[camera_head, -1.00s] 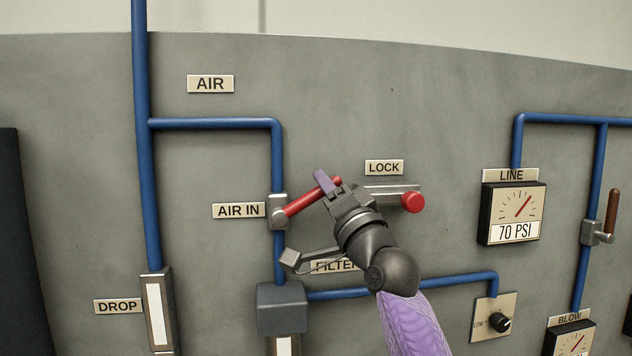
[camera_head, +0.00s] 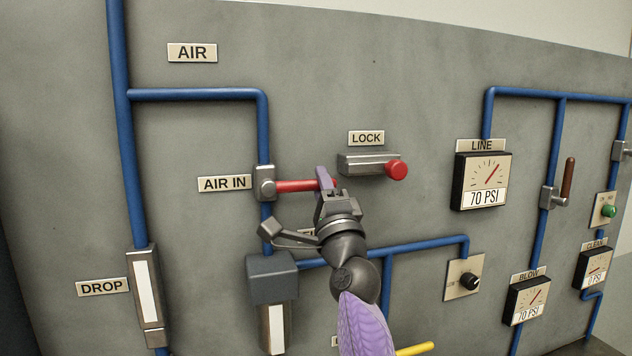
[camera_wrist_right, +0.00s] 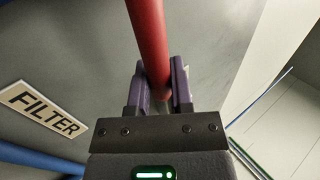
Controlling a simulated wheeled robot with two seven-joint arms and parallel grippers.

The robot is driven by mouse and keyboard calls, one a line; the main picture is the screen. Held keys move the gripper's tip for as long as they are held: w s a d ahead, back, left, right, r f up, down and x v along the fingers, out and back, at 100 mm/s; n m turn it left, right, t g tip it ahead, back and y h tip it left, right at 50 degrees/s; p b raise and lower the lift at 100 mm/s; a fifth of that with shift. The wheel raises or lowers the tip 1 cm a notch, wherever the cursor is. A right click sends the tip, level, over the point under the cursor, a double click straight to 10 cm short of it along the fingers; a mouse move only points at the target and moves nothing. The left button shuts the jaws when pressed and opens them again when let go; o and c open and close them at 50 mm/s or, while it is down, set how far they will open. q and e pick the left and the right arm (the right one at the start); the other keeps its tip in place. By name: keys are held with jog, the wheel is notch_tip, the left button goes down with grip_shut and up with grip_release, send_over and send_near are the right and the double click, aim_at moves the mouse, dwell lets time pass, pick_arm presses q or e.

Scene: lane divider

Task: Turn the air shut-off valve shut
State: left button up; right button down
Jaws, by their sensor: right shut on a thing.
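The air shut-off valve (camera_head: 265,183) sits on the blue pipe beside the AIR IN label (camera_head: 224,183). Its red lever (camera_head: 297,186) points right, about level and across the upright pipe. My right gripper (camera_head: 326,180) is shut on the lever near its outer end. In the right wrist view the red lever (camera_wrist_right: 149,40) runs between the two purple fingers of the gripper (camera_wrist_right: 160,85). The lever's tip is partly hidden by the fingers in the head view. My left gripper is not in view.
A LOCK block (camera_head: 362,164) with a red knob (camera_head: 396,169) is just right of and above my right gripper. The filter (camera_head: 272,280) hangs below the valve. The LINE gauge (camera_head: 483,181) reads 70 PSI. A brown-handled valve (camera_head: 567,178) is farther right.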

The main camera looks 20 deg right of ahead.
jog(key=shift+f, duration=0.1)
jog(key=c, duration=0.5)
grip_release()
jog(key=shift+c, duration=0.2)
jog(key=b+v, duration=0.2)
jog(key=v, duration=0.7)
jog(key=shift+s+f, duration=0.2)
jog(key=shift+s, duration=0.15)
